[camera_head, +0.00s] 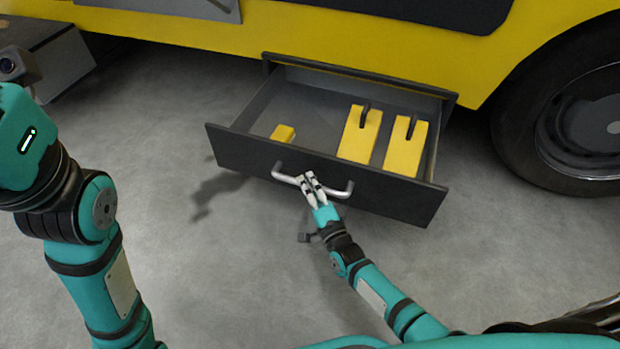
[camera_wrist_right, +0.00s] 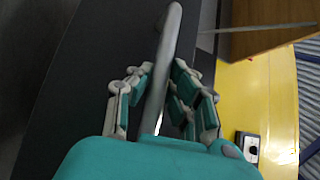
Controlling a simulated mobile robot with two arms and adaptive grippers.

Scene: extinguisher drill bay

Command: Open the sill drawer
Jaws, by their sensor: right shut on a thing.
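The sill drawer (camera_head: 230,146) is a dark grey drawer under the yellow vehicle sill, and it stands pulled out with its inside showing. A silver bar handle (camera_head: 342,191) is on its front face. My right gripper (camera_head: 308,180) is shut on the handle near its middle. In the right wrist view the fingers of the right gripper (camera_wrist_right: 160,100) lie on both sides of the handle (camera_wrist_right: 168,45). My left arm comes in at the left of the head view, but its gripper fingers are not in the picture.
Inside the drawer are two yellow blocks (camera_head: 359,134) (camera_head: 404,147) with dark loops on top and a smaller yellow block (camera_head: 283,133). The yellow vehicle (camera_head: 200,22) stands behind, with a black wheel (camera_head: 580,120) at the right. The grey floor before the drawer is clear.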

